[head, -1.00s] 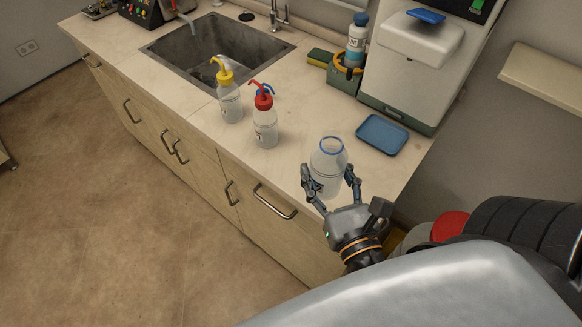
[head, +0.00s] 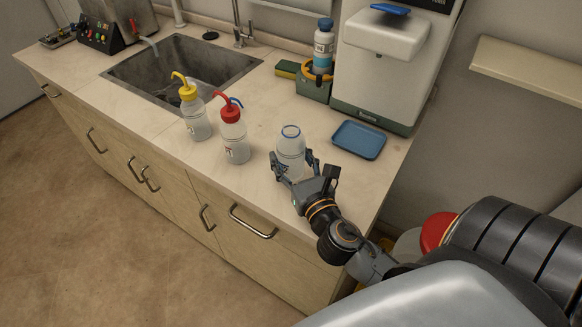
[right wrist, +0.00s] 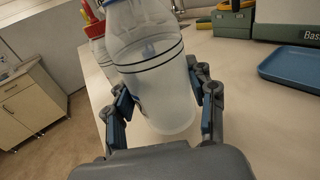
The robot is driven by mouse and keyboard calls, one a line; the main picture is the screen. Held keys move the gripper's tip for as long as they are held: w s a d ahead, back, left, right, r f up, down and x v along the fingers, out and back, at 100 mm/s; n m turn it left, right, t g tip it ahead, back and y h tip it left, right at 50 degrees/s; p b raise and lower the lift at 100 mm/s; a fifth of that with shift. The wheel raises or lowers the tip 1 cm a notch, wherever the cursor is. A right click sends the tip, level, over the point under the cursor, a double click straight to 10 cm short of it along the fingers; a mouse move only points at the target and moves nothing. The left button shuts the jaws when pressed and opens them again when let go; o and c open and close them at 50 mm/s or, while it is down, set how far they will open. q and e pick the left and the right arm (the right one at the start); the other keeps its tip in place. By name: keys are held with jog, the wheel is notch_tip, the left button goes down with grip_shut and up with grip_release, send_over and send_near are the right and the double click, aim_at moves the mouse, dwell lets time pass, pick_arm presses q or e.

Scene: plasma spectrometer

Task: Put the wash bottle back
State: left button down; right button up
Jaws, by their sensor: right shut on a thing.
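A translucent white bottle (head: 291,150) with a blue ring at its open neck is upright at the counter's front right. It also shows in the right wrist view (right wrist: 150,75), slightly tilted in the picture. My right gripper (head: 294,166) is shut on its lower body, one finger on each side. I cannot tell whether its base touches the counter. A red-capped wash bottle (head: 234,137) and a yellow-capped wash bottle (head: 195,118) stand to its left. A blue spout (head: 237,102) shows behind the red cap; what carries it is hidden. My left gripper is out of view.
A blue tray (head: 358,140) lies right of the held bottle, before a white dispenser unit (head: 385,55). A green caddy (head: 313,88) holds a blue-capped bottle (head: 323,45). The sink (head: 180,68) is at the back left. Counter behind the held bottle is clear.

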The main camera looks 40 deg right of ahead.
aim_at(296, 177)
notch_tip(296, 177, down, 3)
jog(key=shift+f+b, duration=0.1)
jog(key=shift+b, duration=0.45)
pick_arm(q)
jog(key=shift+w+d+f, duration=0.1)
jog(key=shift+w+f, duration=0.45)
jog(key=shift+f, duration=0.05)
pick_arm(e)
jog(key=o, duration=1.4)
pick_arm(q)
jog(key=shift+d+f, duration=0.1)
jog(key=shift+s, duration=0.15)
pick_arm(e)
jog(key=shift+s, duration=0.15)
